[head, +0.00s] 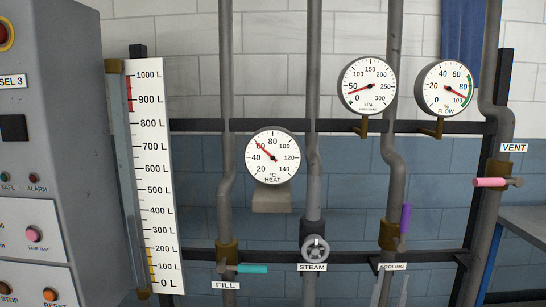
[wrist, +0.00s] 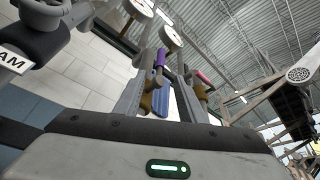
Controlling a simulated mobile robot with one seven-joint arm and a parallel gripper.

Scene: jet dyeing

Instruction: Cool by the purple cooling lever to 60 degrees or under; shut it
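The purple cooling lever (head: 405,218) stands upright beside its brass valve on the pipe; the COOLING label (head: 394,267) below is partly covered. The HEAT dial (head: 272,157) has its red needle pointing up and left, at about the 60 mark; I cannot tell which side of it. My gripper (head: 391,275) is at the bottom of the head view, just below the lever. In the wrist view my gripper (wrist: 160,85) has its fingers apart, with the purple lever (wrist: 160,59) seen between and beyond them. Contact does not show, and nothing is held.
A teal FILL lever (head: 251,269) and a grey STEAM handwheel (head: 315,248) are to the left. A pink VENT lever (head: 491,183) is to the right, sticking out sideways. Pressure (head: 367,85) and flow (head: 444,88) dials hang above. A control cabinet (head: 40,130) stands at left.

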